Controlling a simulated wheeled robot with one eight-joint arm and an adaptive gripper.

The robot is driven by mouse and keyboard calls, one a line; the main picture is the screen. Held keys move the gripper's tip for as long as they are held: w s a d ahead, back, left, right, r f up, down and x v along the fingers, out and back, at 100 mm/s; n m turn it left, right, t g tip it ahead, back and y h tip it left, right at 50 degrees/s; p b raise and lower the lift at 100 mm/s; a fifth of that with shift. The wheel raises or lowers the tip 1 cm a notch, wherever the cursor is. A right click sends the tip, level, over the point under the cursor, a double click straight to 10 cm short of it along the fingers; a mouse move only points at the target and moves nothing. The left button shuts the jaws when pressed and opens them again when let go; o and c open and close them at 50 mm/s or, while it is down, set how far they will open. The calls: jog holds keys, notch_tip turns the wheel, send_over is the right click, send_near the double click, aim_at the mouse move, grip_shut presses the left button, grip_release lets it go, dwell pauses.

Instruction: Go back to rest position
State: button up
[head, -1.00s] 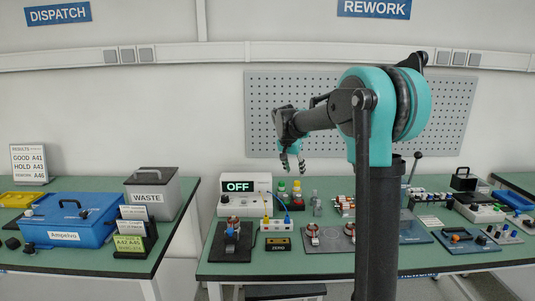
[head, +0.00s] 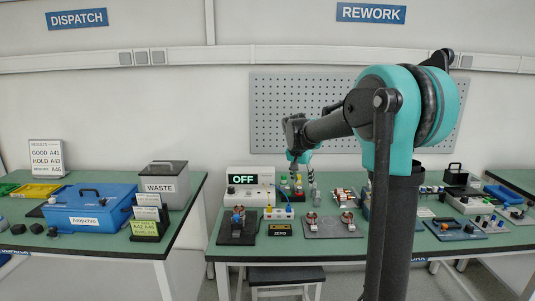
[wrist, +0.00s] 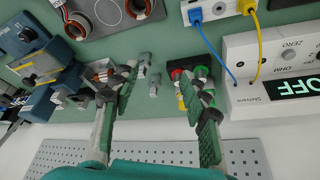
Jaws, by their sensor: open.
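My gripper (head: 301,158) is raised above the back of the middle bench, in front of the pegboard. It is empty. In the wrist view the two fingers of my gripper (wrist: 165,100) are spread wide apart, with bench items and bare green top showing between and beyond them. My teal and dark arm crosses the right half of the head view and hides part of the bench behind it.
The tester (head: 249,190) reads OFF. Two copper stators lie on a grey plate (head: 333,232), and another sits on a dark stand (head: 237,238). A blue case (head: 92,222) and a WASTE bin (head: 164,185) stand on the left bench. A stool (head: 287,275) is below the middle bench.

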jog(key=s+d+f+n, duration=0.2)
jog(key=s+f, duration=0.3)
jog(key=s, duration=0.6)
jog(key=s+d+f+n+y, duration=0.1)
jog(key=s+f+n, duration=0.1)
jog(key=s+f, duration=0.4)
jog(key=s+d+f+n+y, duration=0.1)
jog(key=s+f, duration=0.5)
jog(key=s, duration=0.9)
jog(key=shift+s+d+n, duration=0.4)
jog(key=shift+d, duration=0.4)
jog(key=shift+f, duration=0.1)
